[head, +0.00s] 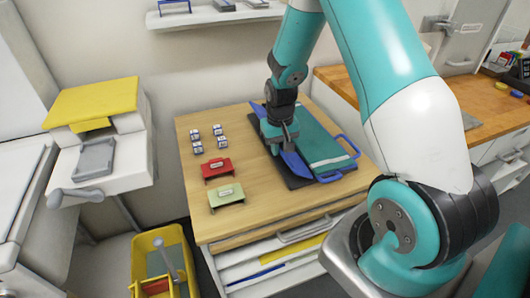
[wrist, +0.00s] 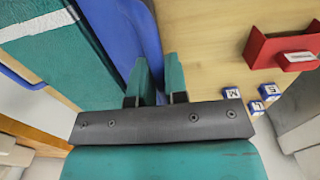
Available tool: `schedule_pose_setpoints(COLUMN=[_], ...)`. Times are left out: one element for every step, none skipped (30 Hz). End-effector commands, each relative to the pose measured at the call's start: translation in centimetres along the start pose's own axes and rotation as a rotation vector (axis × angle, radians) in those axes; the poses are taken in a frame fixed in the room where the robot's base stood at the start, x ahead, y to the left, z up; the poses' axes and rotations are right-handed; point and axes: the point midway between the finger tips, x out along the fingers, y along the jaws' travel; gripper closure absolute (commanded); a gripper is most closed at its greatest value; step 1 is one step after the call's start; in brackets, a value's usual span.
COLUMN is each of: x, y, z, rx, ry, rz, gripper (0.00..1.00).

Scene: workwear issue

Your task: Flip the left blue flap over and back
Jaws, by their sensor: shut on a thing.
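A teal piece of cloth (head: 318,147) with a pale stripe lies on a dark mat (head: 295,182) on the wooden table. The left blue flap (head: 294,164) runs along its left side; its far part shows behind my gripper. In the wrist view the blue flap (wrist: 125,30) lies beside the teal cloth (wrist: 55,60) and passes down to my fingers. My gripper (head: 285,148) is low over the left side of the cloth, shut on the blue flap; the wrist view also shows its fingers (wrist: 160,82). The exact grip is partly hidden. A second blue flap (head: 350,146) shows at the right.
A red holder (head: 217,169), a green holder (head: 227,196) and several small lettered blocks (head: 197,147) stand on the table left of the mat. A yellow bin (head: 165,262) is on the floor at left. A wooden counter (head: 480,115) is at right. Bare tabletop lies near front left.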

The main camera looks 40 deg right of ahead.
Motion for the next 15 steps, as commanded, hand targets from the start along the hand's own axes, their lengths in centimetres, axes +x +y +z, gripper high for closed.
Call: schedule_pose_setpoints(x=[0.5, 0.6, 0.7, 0.7, 0.9, 1.2, 1.4, 1.7, 2.1, 2.4, 2.5, 2.7, 2.8, 2.9, 3.0], y=[-0.4, -0.5, -0.6, -0.7, -0.8, -0.9, -1.0, -1.2, -1.4, -1.6, -1.7, -1.8, -1.9, -1.9, -2.0], z=[-0.2, -0.2, -0.2, -0.3, -0.3, -0.3, -0.3, -0.3, -0.3, -0.3, -0.3, -0.3, -0.3, -0.3, -0.3], rx=[-0.003, -0.003, -0.002, -0.002, -0.002, -0.003, -0.004, -0.004, -0.004, -0.004, -0.004, -0.003, -0.003, -0.003, -0.003], ry=[0.006, 0.006, 0.006, 0.007, 0.007, 0.007, 0.007, 0.007, 0.007, 0.007, 0.008, 0.008, 0.008, 0.009, 0.008], rz=[-0.001, -0.001, -0.001, -0.001, -0.002, -0.002, -0.002, -0.002, -0.002, -0.002, -0.002, -0.002, -0.003, -0.003, -0.003], gripper=[0.95, 0.95, 0.95, 0.94, 0.95, 0.95, 0.95, 0.94, 0.94, 0.94, 0.94, 0.94, 0.94, 0.94, 0.94])
